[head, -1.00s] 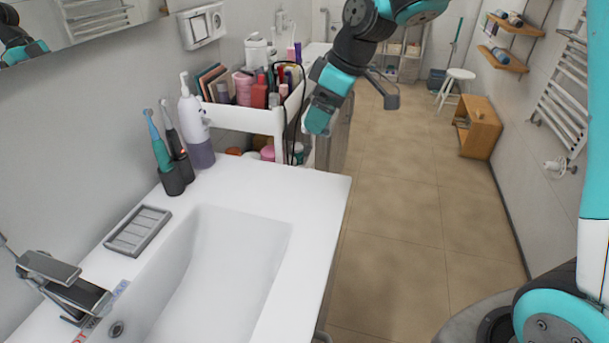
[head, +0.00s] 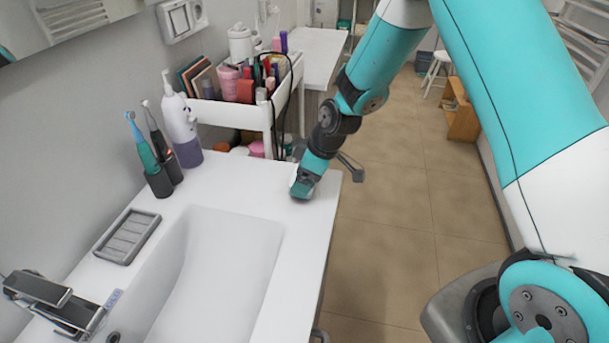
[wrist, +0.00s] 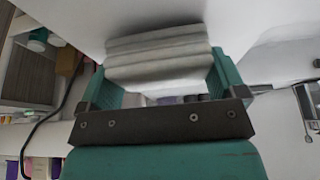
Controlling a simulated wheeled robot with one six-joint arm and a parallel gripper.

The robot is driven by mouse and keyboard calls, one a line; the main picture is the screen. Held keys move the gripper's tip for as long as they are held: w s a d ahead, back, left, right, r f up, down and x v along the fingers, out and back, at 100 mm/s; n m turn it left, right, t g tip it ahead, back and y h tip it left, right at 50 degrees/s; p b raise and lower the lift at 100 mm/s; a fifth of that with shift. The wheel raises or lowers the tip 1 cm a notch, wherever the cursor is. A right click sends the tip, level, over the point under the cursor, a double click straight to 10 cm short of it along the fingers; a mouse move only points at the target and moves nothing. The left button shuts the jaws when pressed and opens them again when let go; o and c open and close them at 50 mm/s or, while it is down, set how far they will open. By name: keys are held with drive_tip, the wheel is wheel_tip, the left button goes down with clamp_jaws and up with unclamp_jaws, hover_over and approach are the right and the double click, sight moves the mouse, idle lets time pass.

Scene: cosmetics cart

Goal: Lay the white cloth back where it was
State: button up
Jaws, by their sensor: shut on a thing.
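The white cloth (wrist: 158,55) is folded in several layers and shows in the wrist view between the two teal fingers of my gripper (wrist: 160,82). My gripper is shut on it. In the head view my gripper (head: 302,186) points down at the far right corner of the white washbasin counter (head: 240,185). The cloth is mostly hidden behind my gripper in the head view. In the wrist view the cloth's outer edge is close against the white counter surface, with a soft shadow beside it. I cannot tell whether it touches.
A white cart (head: 235,113) full of cosmetics stands just behind the counter, with a black cable (head: 275,100) hanging at its side. A pump bottle (head: 180,125), a toothbrush holder (head: 160,182) and a grey soap tray (head: 128,237) line the left. The sink basin (head: 215,270) is empty.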

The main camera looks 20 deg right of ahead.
drive_tip(key=shift+f, duration=0.45)
drive_tip(key=shift+f, duration=0.15)
drive_tip(key=o, duration=0.5)
drive_tip(key=shift+o, duration=0.2)
drive_tip(key=b+v, duration=0.2)
drive_tip(key=v, duration=1)
drive_tip(key=s+a+r+m, duration=0.1)
drive_tip(key=s+r, duration=0.3)
drive_tip(key=s, duration=0.4)
drive_tip(key=s+a+r+m+g, duration=0.1)
drive_tip(key=s+a+r, duration=0.2)
drive_tip(key=s, duration=0.6)
drive_tip(key=s+a+r+m+g, duration=0.1)
drive_tip(key=s+a+r, duration=0.3)
drive_tip(key=s, duration=0.4)
drive_tip(key=shift+s+a+r+m+y, duration=0.25)
drive_tip(key=shift+r+m+y, duration=0.05)
drive_tip(key=shift+m, duration=0.3)
